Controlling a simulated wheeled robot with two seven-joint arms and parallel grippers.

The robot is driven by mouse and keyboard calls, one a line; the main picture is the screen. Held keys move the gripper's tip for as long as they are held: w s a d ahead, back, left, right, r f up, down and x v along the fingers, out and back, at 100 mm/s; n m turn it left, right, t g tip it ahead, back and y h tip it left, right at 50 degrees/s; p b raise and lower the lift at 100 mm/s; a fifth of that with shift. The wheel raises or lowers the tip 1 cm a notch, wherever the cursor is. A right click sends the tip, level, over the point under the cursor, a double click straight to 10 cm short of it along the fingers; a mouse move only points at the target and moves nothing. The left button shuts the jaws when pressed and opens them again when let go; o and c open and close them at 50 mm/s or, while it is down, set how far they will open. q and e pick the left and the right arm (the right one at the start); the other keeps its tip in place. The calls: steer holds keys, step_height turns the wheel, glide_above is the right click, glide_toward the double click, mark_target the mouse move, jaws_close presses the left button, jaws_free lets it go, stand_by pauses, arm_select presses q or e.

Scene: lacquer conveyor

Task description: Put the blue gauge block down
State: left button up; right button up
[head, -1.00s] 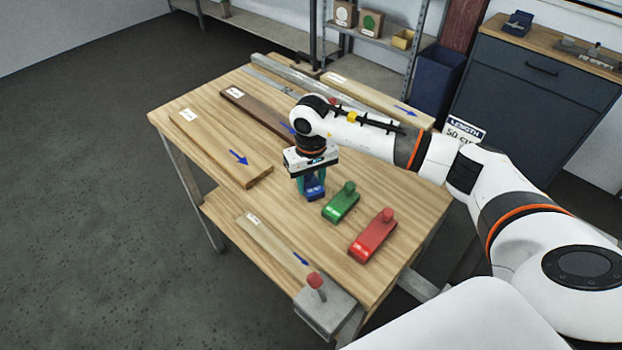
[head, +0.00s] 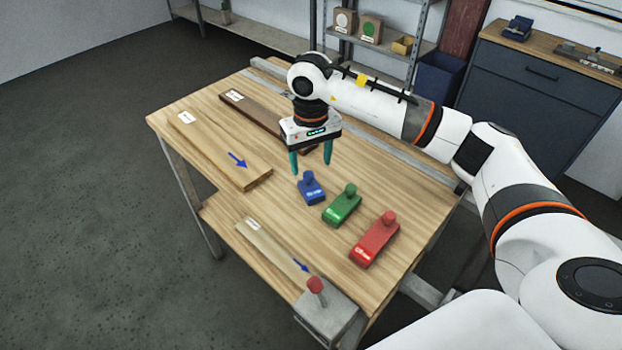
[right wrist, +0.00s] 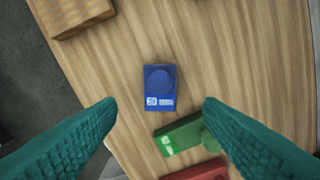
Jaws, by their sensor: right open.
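The blue gauge block (head: 311,190) stands upright on the wooden table (head: 225,210), knob on top, left of the green block. It also shows in the right wrist view (right wrist: 160,87), flat on the wood between and beyond the fingertips. My right gripper (head: 311,165) is open and empty, with its teal fingers above the blue block and apart from it. In the right wrist view both fingers (right wrist: 158,103) are spread wide with nothing between them. My left gripper is not in view.
A green block (head: 342,206) and a larger red block (head: 374,239) stand in a row to the right of the blue one. Boards with blue arrows (head: 222,150) lie at the left and front. A red-knobbed fixture (head: 316,285) sits at the front corner.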

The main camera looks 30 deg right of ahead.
step_height(320, 180, up, 4)
steer(key=shift+r+b, duration=0.1)
steer(key=shift+b, duration=0.2)
stand_by(0.3)
